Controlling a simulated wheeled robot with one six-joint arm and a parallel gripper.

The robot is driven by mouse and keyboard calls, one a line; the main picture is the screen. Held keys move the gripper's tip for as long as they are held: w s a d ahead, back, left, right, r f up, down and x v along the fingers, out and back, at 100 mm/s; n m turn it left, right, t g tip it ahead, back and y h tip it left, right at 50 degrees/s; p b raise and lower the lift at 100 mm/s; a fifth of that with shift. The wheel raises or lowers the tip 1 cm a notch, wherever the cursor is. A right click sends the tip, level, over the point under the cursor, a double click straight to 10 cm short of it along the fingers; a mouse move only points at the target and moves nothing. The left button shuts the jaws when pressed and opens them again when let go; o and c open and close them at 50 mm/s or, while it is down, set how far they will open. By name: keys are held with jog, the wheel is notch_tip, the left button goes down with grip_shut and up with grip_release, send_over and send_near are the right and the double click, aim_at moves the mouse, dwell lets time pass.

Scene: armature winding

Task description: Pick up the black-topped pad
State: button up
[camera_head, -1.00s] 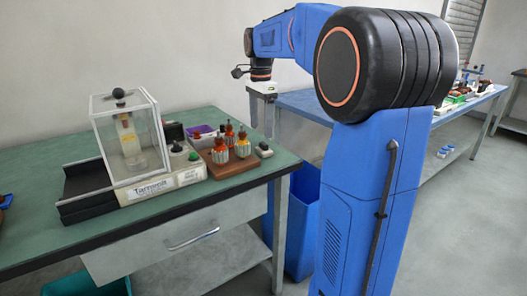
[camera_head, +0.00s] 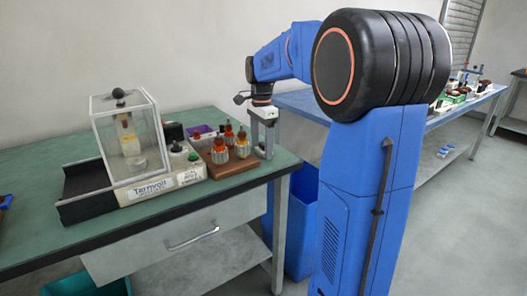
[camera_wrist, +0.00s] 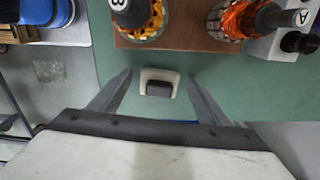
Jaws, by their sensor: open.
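The black-topped pad (camera_wrist: 146,75) is a small pale block with a dark top, lying on the green bench top near its edge in the wrist view. My gripper (camera_wrist: 160,78) is open, with one finger on each side of the pad and a gap to it on both sides. In the head view my gripper (camera_head: 263,152) points down at the bench's right corner, and its fingers mostly hide the pad there.
A wooden board (camera_head: 231,168) with several orange-wound armatures stands just left of my gripper. A tester with a clear cover (camera_head: 113,165) is farther left. A blue bin (camera_head: 303,225) stands below the bench's right end. Another blue bench (camera_head: 300,101) is behind.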

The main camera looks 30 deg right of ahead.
aim_at(262, 144)
jog(key=c, duration=1.1)
jog(key=shift+r, duration=0.1)
jog(key=shift+c, duration=0.2)
notch_tip(262, 144, up, 10)
jog(key=shift+f, duration=0.1)
jog(key=o, duration=0.4)
jog(key=c, duration=0.3)
